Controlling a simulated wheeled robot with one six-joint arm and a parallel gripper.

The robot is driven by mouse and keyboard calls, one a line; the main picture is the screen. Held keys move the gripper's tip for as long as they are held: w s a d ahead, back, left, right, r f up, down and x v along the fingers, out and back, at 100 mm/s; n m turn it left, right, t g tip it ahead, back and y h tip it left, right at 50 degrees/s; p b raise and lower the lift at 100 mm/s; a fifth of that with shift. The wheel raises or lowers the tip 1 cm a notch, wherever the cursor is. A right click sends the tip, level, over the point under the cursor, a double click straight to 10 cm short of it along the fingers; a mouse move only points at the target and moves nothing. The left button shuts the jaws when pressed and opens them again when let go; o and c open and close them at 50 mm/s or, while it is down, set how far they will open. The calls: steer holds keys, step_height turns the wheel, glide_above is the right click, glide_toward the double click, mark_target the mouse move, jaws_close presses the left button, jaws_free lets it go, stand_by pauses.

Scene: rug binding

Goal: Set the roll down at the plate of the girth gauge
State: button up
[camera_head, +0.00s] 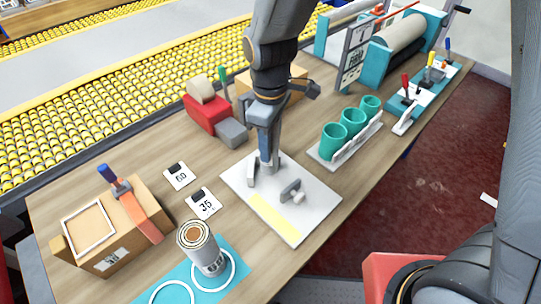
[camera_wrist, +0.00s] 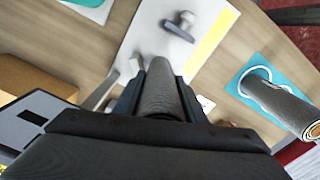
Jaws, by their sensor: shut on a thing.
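My gripper (camera_head: 266,145) points down over the back part of the girth gauge's pale plate (camera_head: 245,190). It is shut on a dark grey roll (camera_wrist: 158,92), which stands upright between the fingers. The fingers hide most of the roll in the head view. Its lower end is at the plate, beside a light upright block (camera_head: 251,172); I cannot tell whether it touches. The plate carries a grey jaw with a knob (camera_head: 291,191) and a yellow strip (camera_head: 275,217). The plate also shows in the wrist view (camera_wrist: 145,38).
Another grey roll (camera_head: 208,257) stands on a blue mat (camera_head: 235,250) with white rings. Cards marked 60 (camera_head: 180,176) and 36 (camera_head: 204,203) lie left of the plate. Teal cups (camera_head: 333,141) stand in a rack to the right. A cardboard box (camera_head: 110,230) is at left.

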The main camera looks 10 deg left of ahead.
steer(key=shift+f+p, duration=0.5)
steer(key=shift+f, duration=1.75)
steer(key=shift+f, duration=0.1)
steer(key=o, duration=1.1)
step_height(320, 180, up, 12)
steer(key=b, duration=0.3)
steer(key=shift+r, duration=0.25)
